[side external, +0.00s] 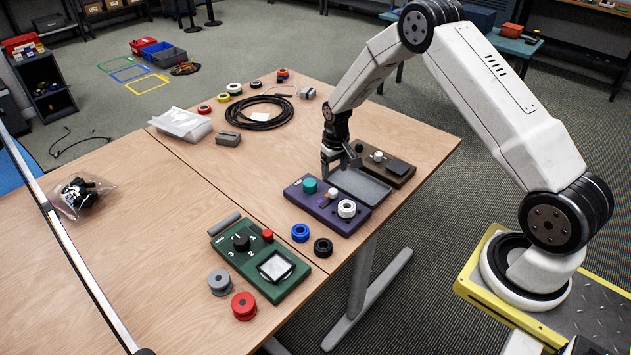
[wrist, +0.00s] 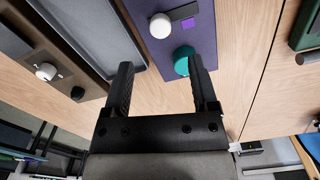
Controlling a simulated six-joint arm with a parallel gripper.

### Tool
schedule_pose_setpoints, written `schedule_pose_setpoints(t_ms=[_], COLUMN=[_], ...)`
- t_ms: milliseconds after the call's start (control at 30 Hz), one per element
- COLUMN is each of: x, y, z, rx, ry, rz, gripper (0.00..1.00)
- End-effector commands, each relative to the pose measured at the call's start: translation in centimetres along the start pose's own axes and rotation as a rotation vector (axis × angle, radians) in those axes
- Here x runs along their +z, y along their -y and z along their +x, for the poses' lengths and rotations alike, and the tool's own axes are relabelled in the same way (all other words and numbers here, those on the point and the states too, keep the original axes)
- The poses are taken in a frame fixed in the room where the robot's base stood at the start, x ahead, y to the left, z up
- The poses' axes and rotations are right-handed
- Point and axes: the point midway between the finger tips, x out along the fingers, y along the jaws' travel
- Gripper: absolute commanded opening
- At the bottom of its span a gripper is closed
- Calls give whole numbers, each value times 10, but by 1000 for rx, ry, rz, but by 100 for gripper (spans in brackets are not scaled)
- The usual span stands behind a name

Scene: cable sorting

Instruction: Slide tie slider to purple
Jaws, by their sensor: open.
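A purple panel (side external: 317,211) lies on the table near its right edge. It bears a teal knob (side external: 309,185), a slot with a small pale slider knob (side external: 331,191), and a white ring-like knob (side external: 346,208). In the wrist view the panel (wrist: 150,47) shows a round white knob (wrist: 160,26) beside a dark strip with a purple patch (wrist: 187,23), and the teal knob (wrist: 184,60). My gripper (side external: 341,164) is open and empty, behind the panel near the grey tray. In the wrist view its right finger (wrist: 160,66) partly overlaps the teal knob; I cannot tell whether they touch.
A grey tray (side external: 362,186) and a brown box (side external: 400,169) with a white knob lie just behind the panel. A green panel (side external: 252,275), blue ring (side external: 300,232) and black ring (side external: 323,247) are in front. A black cable coil (side external: 262,112) lies farther back. The left table area is mostly clear.

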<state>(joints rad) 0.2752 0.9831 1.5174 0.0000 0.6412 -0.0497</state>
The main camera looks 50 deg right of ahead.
Motion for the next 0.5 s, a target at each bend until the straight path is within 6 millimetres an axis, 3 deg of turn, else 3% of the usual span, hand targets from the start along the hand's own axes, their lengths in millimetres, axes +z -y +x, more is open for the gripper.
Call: schedule_pose_setpoints(t_ms=[267,500], x=[0,0], y=[0,0], z=[14,40], rx=[0,0], ry=[1,1], rz=[0,0], gripper=[75,75])
